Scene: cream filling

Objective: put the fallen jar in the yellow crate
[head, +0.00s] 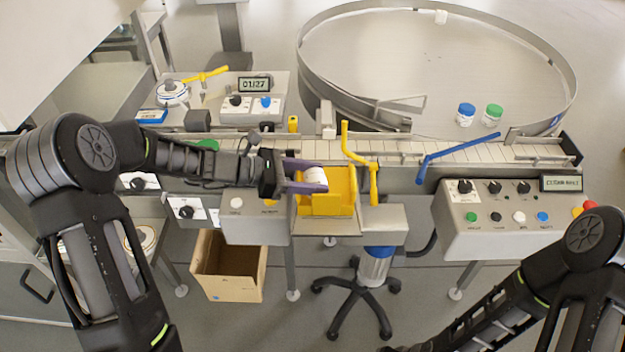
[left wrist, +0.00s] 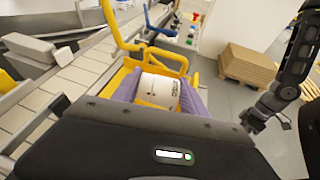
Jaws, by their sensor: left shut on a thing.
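The white jar (head: 315,176) lies on its side between the purple fingers of my left gripper (head: 308,180), which is shut on it. The jar, with dark print on its side, also shows in the left wrist view (left wrist: 157,90). The yellow crate (head: 325,205) stands at the conveyor's front edge. The jar is at the crate, over its left part; its height above the crate floor is hard to tell. My right arm is at lower right in the head view; its dark end shows at the right of the left wrist view (left wrist: 255,118), jaws unclear.
A blue-capped jar (head: 465,114) and a green-capped jar (head: 493,114) stand on the round table (head: 400,60). A cardboard box (head: 228,280) and a stool (head: 375,268) are below.

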